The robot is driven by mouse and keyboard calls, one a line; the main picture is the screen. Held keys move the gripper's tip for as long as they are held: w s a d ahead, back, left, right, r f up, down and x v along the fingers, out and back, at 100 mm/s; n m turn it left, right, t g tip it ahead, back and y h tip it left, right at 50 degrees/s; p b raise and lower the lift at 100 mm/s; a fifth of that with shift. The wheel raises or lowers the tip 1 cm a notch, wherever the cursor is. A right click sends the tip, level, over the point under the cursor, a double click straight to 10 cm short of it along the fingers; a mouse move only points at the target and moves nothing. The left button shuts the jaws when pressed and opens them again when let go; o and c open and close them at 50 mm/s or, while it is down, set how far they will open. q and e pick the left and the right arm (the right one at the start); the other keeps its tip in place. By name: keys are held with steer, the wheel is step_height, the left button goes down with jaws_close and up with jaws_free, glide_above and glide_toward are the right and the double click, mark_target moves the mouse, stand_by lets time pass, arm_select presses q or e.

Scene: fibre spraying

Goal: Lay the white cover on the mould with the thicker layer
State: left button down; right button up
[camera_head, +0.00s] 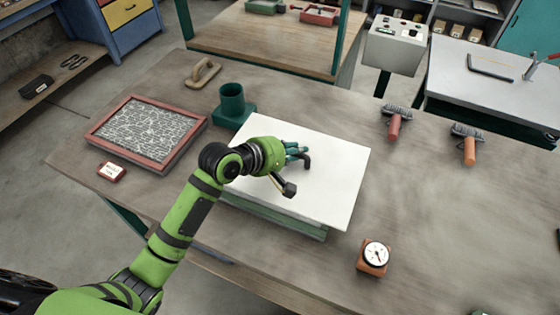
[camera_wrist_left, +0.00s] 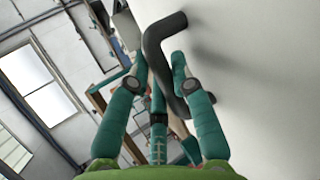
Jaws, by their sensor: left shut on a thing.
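The white cover (camera_head: 335,185) is a flat white panel with a dark bent handle (camera_head: 306,162). My left gripper (camera_head: 297,153) is shut on that handle; the left wrist view also shows the teal fingers (camera_wrist_left: 157,68) around the dark handle (camera_wrist_left: 163,45) against the white panel (camera_wrist_left: 255,75). The cover lies over, or just above, a green-framed mould (camera_head: 280,221); I cannot tell if they touch. Its contents are hidden by the cover. A red-framed mould (camera_head: 122,152) to the left is uncovered and shows a pale fibre layer (camera_head: 148,128). My right gripper is not in view.
A green cup on a base (camera_head: 232,108) stands behind the cover's left corner. A wooden float (camera_head: 203,73), a small red label block (camera_head: 111,171), a dial gauge (camera_head: 374,257) and two rollers (camera_head: 394,125) (camera_head: 468,148) are on the table. The table's right side is mostly free.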

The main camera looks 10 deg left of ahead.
mark_target(247, 182)
arm_select(q)
steer(key=a+f, duration=0.1)
steer(key=a, duration=0.2)
steer(key=shift+f, duration=0.4)
step_height(247, 182, down, 4)
steer(key=shift+a+f+p, duration=0.1)
steer(key=shift+p, duration=0.35)
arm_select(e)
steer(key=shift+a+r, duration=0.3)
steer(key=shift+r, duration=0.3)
arm_select(q)
steer(key=c, duration=1.1)
jaws_free()
steer(key=shift+s+f, duration=0.1)
steer(key=shift+s, duration=0.05)
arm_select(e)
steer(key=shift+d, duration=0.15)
arm_select(q)
steer(key=b+v, duration=0.1)
steer(key=v, duration=1.1)
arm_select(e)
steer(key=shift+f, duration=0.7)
